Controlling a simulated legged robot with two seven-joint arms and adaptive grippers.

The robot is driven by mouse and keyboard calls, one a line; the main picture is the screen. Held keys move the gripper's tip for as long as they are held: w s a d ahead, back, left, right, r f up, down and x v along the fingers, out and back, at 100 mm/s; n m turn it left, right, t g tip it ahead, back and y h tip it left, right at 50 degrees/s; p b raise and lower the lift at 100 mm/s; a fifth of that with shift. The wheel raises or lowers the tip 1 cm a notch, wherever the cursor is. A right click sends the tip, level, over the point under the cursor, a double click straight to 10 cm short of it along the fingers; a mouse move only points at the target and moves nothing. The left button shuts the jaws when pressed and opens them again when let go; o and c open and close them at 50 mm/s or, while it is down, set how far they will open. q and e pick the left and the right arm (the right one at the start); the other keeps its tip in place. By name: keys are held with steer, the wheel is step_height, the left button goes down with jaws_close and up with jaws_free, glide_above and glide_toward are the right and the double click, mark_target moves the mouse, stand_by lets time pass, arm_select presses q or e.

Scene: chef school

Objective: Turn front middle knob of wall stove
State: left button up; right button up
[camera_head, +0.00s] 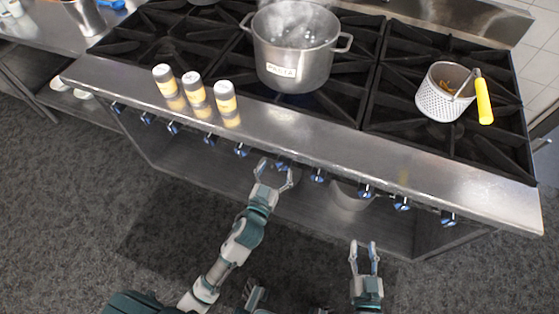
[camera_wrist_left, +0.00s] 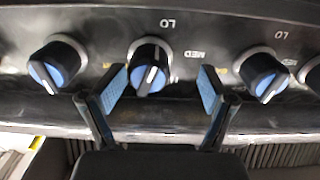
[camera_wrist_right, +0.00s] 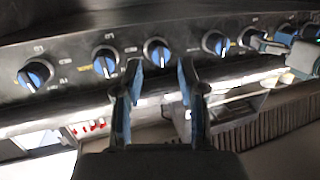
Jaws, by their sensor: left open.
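The wall stove's front panel carries a row of black knobs with blue faces. A middle knob (camera_head: 281,163) sits at my left gripper (camera_head: 273,175), which is open. In the left wrist view this knob (camera_wrist_left: 150,67) lies between the open fingers (camera_wrist_left: 162,88), its pointer line near upright. I see no finger clearly pressing on it. My right gripper (camera_head: 364,251) is open and empty, low in front of the stove and apart from it. In the right wrist view, its fingers (camera_wrist_right: 160,80) are parted below another knob (camera_wrist_right: 157,51).
A steaming steel pot (camera_head: 294,50) stands on the burners. Three shakers (camera_head: 196,90) stand on the front ledge. A perforated basket (camera_head: 443,95) with a yellow handle is at right. Neighbouring knobs (camera_wrist_left: 58,65) and (camera_wrist_left: 263,75) flank the middle one. Carpet before the stove is clear.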

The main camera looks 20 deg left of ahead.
mark_target(280, 169)
arm_select(q)
steer(key=w, duration=0.1)
steer(key=w+d, duration=0.2)
steer(key=shift+r, duration=0.25)
steer(key=shift+w+d, duration=0.1)
steer(key=shift+d, duration=0.15)
steer(key=shift+a, duration=0.75)
steer(key=shift+c, duration=0.6)
steer(key=shift+a+f, duration=0.1)
steer(key=shift+a, duration=0.15)
steer(key=c, duration=0.8)
steer(key=shift+c, duration=1.2)
steer(key=shift+d, duration=0.55)
steer(key=shift+a, duration=0.3)
arm_select(e)
steer(key=shift+w+d+r+t, duration=0.15)
steer(key=shift+d+r+t, duration=0.15)
steer(key=shift+d, duration=0.25)
